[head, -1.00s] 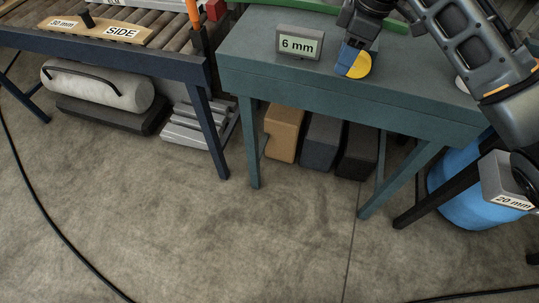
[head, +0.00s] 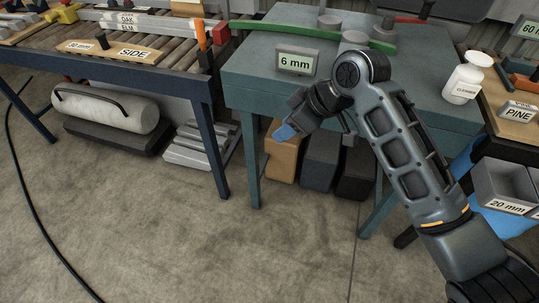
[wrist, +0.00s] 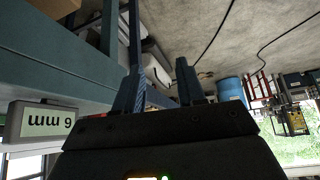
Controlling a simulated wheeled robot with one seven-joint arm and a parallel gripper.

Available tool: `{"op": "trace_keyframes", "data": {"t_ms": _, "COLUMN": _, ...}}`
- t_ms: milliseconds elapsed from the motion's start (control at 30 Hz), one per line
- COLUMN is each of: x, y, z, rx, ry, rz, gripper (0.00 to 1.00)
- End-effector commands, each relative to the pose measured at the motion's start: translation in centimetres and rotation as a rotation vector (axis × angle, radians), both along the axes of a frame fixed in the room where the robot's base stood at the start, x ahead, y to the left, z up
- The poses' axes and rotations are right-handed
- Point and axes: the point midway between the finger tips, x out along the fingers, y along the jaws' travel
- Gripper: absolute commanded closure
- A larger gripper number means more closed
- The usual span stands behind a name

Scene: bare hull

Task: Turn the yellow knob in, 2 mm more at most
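The yellow knob does not show in either view now; my arm covers the part of the teal table front where it showed earlier. The grey display (head: 297,62) on the teal table (head: 255,75) reads "6 mm". It also shows upside down at the left of the wrist view (wrist: 44,122). My gripper (head: 284,132), with blue fingers, hangs in front of the table, below the display and clear of the table edge. In the wrist view its two fingers (wrist: 157,78) stand apart with nothing held between them.
A white bottle (head: 464,82) stands on the table's right side, and a green curved strip (head: 262,27) lies at the back. Grey bins marked "20 mm" (head: 508,207) are at the right. A roller table (head: 140,68) stands at the left.

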Motion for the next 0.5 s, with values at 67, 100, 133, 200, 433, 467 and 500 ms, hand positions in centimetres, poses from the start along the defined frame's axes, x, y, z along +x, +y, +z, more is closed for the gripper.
{"op": "trace_keyframes", "data": {"t_ms": 67, "x": -0.7, "y": 1.1, "z": -0.9, "rx": 0.044, "ry": -0.009, "rz": -0.024, "gripper": 0.61}}
{"op": "trace_keyframes", "data": {"t_ms": 100, "x": -1.0, "y": 1.5, "z": -1.2, "rx": 0.064, "ry": -0.015, "rz": -0.038, "gripper": 0.61}}
{"op": "trace_keyframes", "data": {"t_ms": 133, "x": -1.2, "y": 1.8, "z": -1.4, "rx": 0.079, "ry": -0.018, "rz": -0.048, "gripper": 0.61}}
{"op": "trace_keyframes", "data": {"t_ms": 200, "x": -1.6, "y": 2.5, "z": -1.8, "rx": 0.110, "ry": -0.027, "rz": -0.070, "gripper": 0.61}}
{"op": "trace_keyframes", "data": {"t_ms": 433, "x": -2.6, "y": 3.7, "z": -2.8, "rx": 0.183, "ry": -0.047, "rz": -0.128, "gripper": 0.61}}
{"op": "trace_keyframes", "data": {"t_ms": 467, "x": -2.7, "y": 3.8, "z": -2.9, "rx": 0.189, "ry": -0.049, "rz": -0.132, "gripper": 0.61}}
{"op": "trace_keyframes", "data": {"t_ms": 500, "x": -2.8, "y": 3.9, "z": -2.9, "rx": 0.193, "ry": -0.050, "rz": -0.138, "gripper": 0.61}}
